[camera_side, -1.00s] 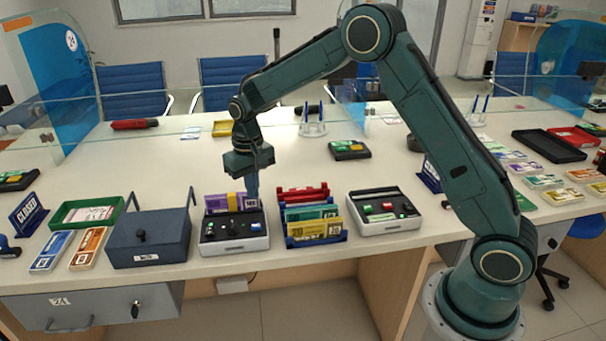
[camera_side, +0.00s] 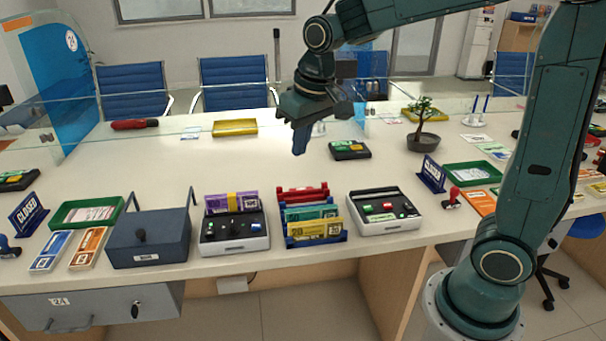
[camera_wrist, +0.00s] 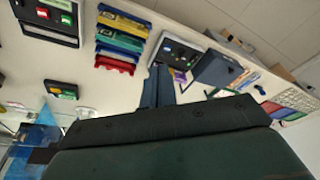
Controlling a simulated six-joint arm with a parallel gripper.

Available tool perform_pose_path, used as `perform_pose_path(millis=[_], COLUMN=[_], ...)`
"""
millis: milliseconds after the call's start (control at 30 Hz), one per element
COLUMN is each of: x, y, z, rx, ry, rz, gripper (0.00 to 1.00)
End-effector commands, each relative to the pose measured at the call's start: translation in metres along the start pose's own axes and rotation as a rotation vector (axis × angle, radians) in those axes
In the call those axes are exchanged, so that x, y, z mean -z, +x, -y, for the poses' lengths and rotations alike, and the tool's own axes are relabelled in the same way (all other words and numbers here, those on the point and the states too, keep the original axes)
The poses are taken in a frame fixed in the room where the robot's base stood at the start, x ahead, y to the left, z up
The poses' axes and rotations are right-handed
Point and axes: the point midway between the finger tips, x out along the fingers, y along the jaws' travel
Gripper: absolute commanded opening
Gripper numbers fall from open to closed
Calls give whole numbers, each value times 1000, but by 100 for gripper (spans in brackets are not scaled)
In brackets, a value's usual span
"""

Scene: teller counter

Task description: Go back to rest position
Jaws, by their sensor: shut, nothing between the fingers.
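My gripper (camera_side: 300,139) is shut and empty, raised above the middle of the counter (camera_side: 170,172) with its fingers pointing down. It also shows in the wrist view (camera_wrist: 158,88), where its fingers reach toward the counter items. Below it in the side view, a counting machine (camera_side: 234,232) holds purple notes with a yellow band (camera_side: 231,203). A rack (camera_side: 312,238) of coloured note bundles stands beside it. My gripper is apart from all of these.
A second machine (camera_side: 384,212) stands right of the rack. A dark cash box (camera_side: 150,238) and green tray (camera_side: 88,212) are at left. A small potted tree (camera_side: 423,125) and closed sign (camera_side: 432,174) stand at right. A glass screen runs along the back.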

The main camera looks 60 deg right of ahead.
Motion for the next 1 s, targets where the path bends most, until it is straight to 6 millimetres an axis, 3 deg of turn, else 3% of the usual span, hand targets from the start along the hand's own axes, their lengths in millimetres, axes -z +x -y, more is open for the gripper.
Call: perform_pose_path(millis=[200, 500, 800, 1000], x=[-40, -97, -152, -177], y=[-31, -56, -65, -63], z=[-5, -13, -21, -24], rx=[8, 15, 18, 19], ry=[-31, -72, -114, -132], rz=[-61, -139, -216, -250], gripper=[0, 0, 0, 0])
